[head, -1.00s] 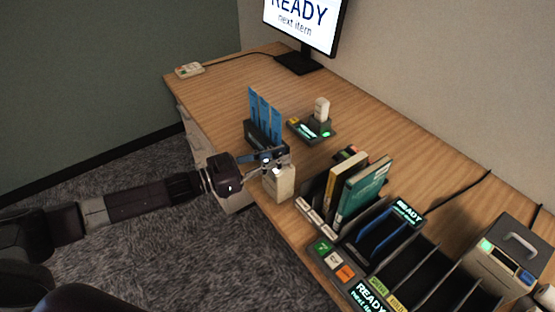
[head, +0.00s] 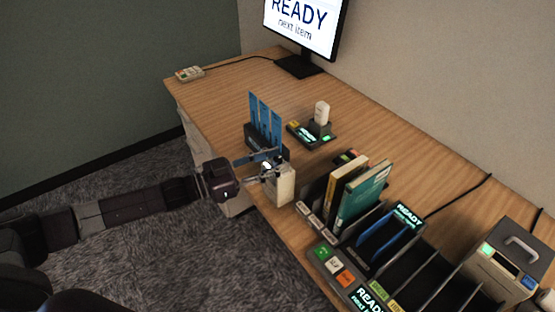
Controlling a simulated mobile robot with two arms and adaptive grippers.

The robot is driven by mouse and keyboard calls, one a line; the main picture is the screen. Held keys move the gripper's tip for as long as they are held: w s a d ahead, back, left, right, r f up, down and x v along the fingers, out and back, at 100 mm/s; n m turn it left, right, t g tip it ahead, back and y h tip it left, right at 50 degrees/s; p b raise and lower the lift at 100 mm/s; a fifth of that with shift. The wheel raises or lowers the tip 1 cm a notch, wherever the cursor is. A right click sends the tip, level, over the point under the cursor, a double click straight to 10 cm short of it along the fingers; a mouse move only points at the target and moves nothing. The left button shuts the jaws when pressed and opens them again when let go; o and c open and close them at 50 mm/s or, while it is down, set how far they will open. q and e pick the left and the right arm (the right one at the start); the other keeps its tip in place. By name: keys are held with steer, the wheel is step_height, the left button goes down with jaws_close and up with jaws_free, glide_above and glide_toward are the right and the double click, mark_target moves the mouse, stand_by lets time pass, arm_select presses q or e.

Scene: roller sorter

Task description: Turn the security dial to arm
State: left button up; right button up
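A cream box (head: 281,186) stands at the desk's front edge, beside the dark holder with blue cards. I cannot make out a security dial or its markings; it may be on this box, on the side my fingers cover. My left gripper (head: 262,168) is at the box's upper left, with its fingertips close to or touching it. The fingers are small and overlap the box and the holder, so I cannot tell whether they are open or shut. My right gripper is not in view.
The holder (head: 256,139) with upright blue cards (head: 265,118) is just behind the gripper. A dark base with a white scanner (head: 322,113) stands farther back. Books (head: 361,196) and a slotted sorter (head: 405,262) are to the right. The desk's far left (head: 225,92) is mostly clear.

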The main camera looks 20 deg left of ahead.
arm_select(q)
steer(key=v, duration=1.1)
